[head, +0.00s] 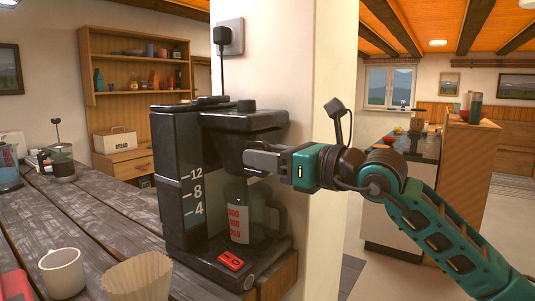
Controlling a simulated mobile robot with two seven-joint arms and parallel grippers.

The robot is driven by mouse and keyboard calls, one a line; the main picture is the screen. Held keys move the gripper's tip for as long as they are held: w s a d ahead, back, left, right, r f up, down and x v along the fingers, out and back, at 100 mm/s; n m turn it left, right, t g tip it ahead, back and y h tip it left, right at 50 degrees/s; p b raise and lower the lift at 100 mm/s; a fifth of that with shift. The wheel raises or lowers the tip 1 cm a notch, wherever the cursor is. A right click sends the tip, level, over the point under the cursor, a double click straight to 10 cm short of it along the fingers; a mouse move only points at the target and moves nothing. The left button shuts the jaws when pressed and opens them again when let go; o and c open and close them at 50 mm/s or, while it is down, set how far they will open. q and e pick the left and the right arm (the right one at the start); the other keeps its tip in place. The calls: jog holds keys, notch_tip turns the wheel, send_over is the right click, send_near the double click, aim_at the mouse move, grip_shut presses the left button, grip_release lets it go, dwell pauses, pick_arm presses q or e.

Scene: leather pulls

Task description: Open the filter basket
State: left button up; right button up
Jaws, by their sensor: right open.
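A black coffee maker (178,170) stands on the dark wooden counter, with white level marks on its tank. Its filter basket (228,147) sits under the top housing and above the glass carafe (238,212); it looks closed. My right gripper (252,160) reaches in from the right, open, with its fingers at the basket's front right side. The fingers hide part of the basket, and I cannot tell whether they touch it. My left gripper is not in view.
A white cup (62,272) and a paper filter (138,278) stand on the counter at front left. A red switch (230,261) is on the coffee maker's base. A pale pillar (318,100) rises close behind the machine. Open floor lies to the right.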

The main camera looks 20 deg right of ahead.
grip_shut()
dwell(0.3)
dwell(0.3)
